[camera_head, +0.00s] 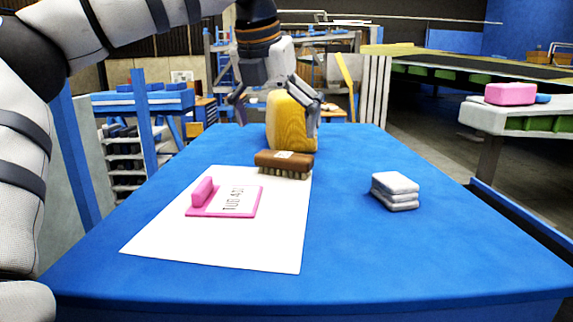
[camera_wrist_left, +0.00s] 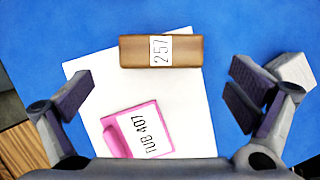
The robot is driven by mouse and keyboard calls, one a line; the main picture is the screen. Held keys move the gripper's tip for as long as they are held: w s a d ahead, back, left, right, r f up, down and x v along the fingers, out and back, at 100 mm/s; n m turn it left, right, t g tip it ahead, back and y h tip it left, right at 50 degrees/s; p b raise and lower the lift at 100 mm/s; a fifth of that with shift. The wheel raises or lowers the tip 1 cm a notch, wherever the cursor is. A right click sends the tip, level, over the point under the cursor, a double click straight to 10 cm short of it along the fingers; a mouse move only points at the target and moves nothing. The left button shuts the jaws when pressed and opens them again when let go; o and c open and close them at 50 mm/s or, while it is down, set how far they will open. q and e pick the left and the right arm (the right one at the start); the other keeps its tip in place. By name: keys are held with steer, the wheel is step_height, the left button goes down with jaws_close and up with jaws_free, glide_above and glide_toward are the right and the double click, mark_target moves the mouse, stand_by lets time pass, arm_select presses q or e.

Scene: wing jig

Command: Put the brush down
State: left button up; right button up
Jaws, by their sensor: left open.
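The brush (camera_head: 284,163) is a brown block with bristles underneath and a white label. It rests bristles down at the far right corner of a white sheet (camera_head: 210,247). In the left wrist view the brush (camera_wrist_left: 135,52) shows its label "257", with blue surface beyond it. My left gripper (camera_head: 276,116) is open and empty above the far part of the table. In the left wrist view the fingers (camera_wrist_left: 162,92) are spread wide, with the brush apart from them. My right gripper is in neither view.
A pink tray-like piece labelled "TUB 407" (camera_head: 225,201) lies on the sheet. A yellow block (camera_head: 290,125) stands behind the brush, and a white folded stack (camera_head: 396,190) sits to the right. The blue table (camera_head: 430,265) is clear at the front right.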

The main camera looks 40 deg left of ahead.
mark_target(284, 155)
arm_select(q)
steer(key=x, duration=0.8)
steer(key=shift+d, duration=0.1)
steer(key=shift+r, duration=0.1)
steer(key=c, duration=1.1)
steer(key=shift+o, duration=0.2)
